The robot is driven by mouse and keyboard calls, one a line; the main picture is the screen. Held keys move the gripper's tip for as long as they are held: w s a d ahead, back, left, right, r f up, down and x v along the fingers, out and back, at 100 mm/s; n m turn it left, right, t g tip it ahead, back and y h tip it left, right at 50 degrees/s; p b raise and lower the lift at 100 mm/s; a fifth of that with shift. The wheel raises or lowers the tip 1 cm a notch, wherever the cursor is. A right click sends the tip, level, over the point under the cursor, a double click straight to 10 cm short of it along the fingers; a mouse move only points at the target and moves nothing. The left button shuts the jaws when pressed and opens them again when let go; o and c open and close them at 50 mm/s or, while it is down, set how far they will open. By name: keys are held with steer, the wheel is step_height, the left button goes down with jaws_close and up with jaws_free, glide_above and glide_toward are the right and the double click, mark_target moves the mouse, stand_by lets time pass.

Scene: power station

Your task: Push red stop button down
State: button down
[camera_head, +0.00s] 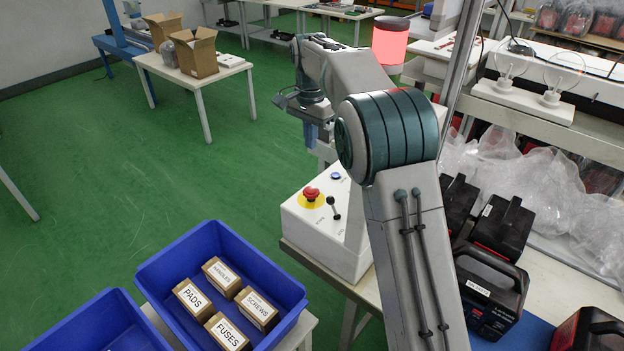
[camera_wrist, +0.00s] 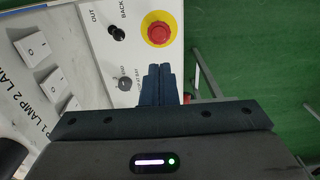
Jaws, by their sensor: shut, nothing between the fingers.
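The red stop button (camera_head: 311,193) sits on a yellow round plate on top of the white control box (camera_head: 327,240), left of my arm in the head view. In the wrist view the red stop button (camera_wrist: 159,33) is near the top middle, beyond my fingertips and apart from them. My gripper (camera_wrist: 158,72) is shut and empty, its dark fingers together over the edge of the panel. In the head view my gripper (camera_head: 310,134) hangs above and behind the box, pointing down.
Beside the button are a black lever (camera_head: 333,207) and a blue button (camera_head: 336,176). White lamp switches (camera_wrist: 52,86) are at left in the wrist view. A blue bin (camera_head: 160,268) with small boxes is left of the control box. Black-and-red cases (camera_head: 490,285) stand right of my arm.

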mark_target(312, 191)
step_height(312, 191, down, 14)
steer(key=shift+d+r+p, duration=0.1)
steer(key=shift+p, duration=0.75)
step_height(312, 191, down, 2)
steer(key=shift+s+b, duration=0.1)
steer(key=shift+b, duration=0.6)
steer(key=shift+s+f, duration=0.2)
steer(key=shift+d+r, duration=0.1)
step_height(312, 191, up, 15)
steer(key=p, duration=0.1)
steer(key=shift+w, duration=0.25)
